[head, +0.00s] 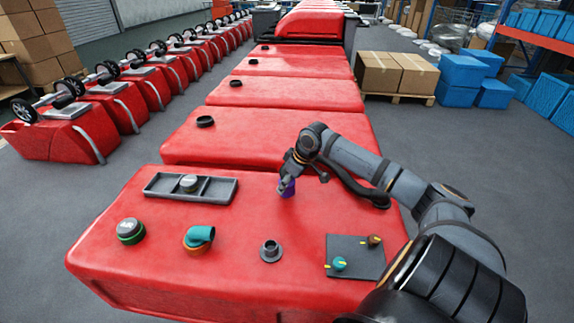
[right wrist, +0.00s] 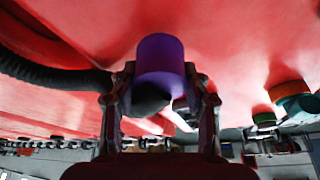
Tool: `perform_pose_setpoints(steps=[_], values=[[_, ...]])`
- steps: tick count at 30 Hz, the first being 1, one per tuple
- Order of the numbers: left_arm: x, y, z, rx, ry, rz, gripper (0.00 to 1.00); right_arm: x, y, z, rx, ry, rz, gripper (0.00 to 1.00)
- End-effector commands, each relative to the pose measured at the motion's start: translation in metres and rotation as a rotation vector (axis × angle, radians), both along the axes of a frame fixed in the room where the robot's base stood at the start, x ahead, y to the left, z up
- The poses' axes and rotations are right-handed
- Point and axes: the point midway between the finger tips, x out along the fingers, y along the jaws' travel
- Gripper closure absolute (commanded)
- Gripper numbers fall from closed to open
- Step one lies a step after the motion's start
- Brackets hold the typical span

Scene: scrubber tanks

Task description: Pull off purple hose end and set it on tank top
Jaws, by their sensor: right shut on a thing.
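The purple hose end (head: 287,188) is at the top of the nearest red tank (head: 215,275); it also fills the upper middle of the right wrist view (right wrist: 160,55). My right gripper (head: 289,179) is shut on it from above, one finger on each side. I cannot tell whether the purple end touches the tank top. A black hose (head: 345,178) curves to the right of the gripper and lies at the tank's right edge. A dark flanged port (head: 270,250) stands open on the tank top, nearer than the gripper, with nothing on it. My left gripper is out of view.
On the same tank top are a dark divided tray (head: 222,192), a green-ringed cap (head: 131,231), a teal elbow (head: 200,237) and a dark panel (head: 350,264) with two knobs. Bare red surface lies between the tray and the port. More red tanks stretch behind.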

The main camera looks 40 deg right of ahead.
Motion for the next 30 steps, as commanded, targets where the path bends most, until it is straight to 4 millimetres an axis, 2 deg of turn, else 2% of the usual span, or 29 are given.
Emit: perform_pose_setpoints(steps=[13, 23, 24, 30], values=[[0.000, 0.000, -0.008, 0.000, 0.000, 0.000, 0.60, 0.000, 0.000, -0.022, 0.000, 0.000, -0.001, 0.89], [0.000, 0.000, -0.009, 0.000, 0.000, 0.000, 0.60, 0.000, 0.000, -0.024, -0.001, 0.000, 0.000, 0.89], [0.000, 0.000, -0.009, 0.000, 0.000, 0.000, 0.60, 0.000, 0.000, -0.024, -0.001, 0.000, 0.000, 0.52], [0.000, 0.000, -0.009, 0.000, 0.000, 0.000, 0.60, 0.000, 0.000, -0.024, -0.001, 0.000, 0.000, 0.26]])
